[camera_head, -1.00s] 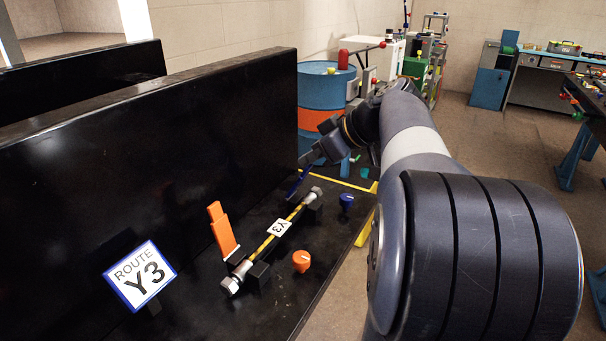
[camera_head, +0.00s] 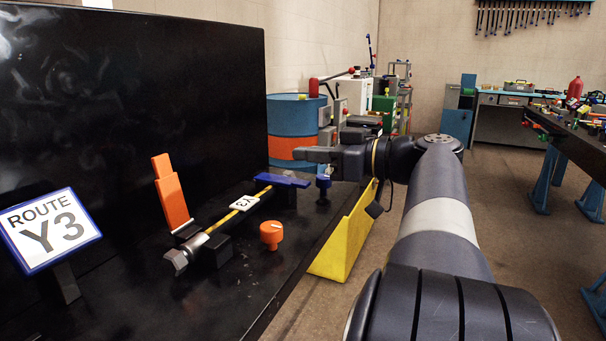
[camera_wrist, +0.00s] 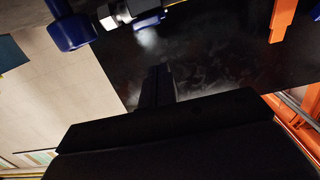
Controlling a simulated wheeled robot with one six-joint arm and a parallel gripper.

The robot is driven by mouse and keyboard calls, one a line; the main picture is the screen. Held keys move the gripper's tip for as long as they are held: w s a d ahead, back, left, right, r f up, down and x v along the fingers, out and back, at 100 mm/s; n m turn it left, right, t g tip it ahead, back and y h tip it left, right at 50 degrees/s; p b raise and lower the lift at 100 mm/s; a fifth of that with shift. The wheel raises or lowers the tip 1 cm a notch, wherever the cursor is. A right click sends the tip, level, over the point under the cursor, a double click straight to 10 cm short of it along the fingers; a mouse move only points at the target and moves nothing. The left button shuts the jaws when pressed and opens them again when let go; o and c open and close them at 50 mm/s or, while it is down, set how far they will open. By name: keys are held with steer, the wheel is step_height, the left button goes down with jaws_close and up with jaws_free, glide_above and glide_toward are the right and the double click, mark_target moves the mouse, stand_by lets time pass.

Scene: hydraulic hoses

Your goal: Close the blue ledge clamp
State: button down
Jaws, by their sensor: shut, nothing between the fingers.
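The blue ledge clamp (camera_head: 283,179) lies nearly flat across the far end of the yellow hose (camera_head: 246,202) on the black ledge. In the wrist view a blue piece that looks like the clamp (camera_wrist: 150,19) crosses a metal hose fitting (camera_wrist: 116,16) at the top edge. My gripper (camera_head: 303,155) is shut and empty, a little above the clamp in the head view. I cannot tell whether it touches the clamp. Its dark fingers show in the wrist view (camera_wrist: 158,84), apart from the blue piece.
The orange clamp (camera_head: 171,191) stands raised at the hose's near end. An orange knob (camera_head: 271,234) and a blue knob (camera_head: 323,188) stand in front. The "ROUTE Y3" sign (camera_head: 48,231) is at left. A black wall (camera_head: 130,100) rises behind. A yellow bin (camera_head: 343,243) hangs beside the ledge.

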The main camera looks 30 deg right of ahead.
steer(key=f+b, duration=0.1)
steer(key=t+y+b, duration=0.1)
steer(key=f+b, duration=0.1)
steer(key=b, duration=0.1)
steer(key=shift+s+d+f+t, duration=0.25)
steer(key=shift+s+f+t, duration=0.05)
steer(key=shift+s+f, duration=0.05)
steer(key=f+b, duration=0.1)
steer(key=b, duration=0.1)
steer(key=f+b, duration=0.1)
steer(key=b, duration=0.1)
steer(key=shift+s+d, duration=0.15)
steer(key=shift+s, duration=0.1)
steer(key=shift+f, duration=0.1)
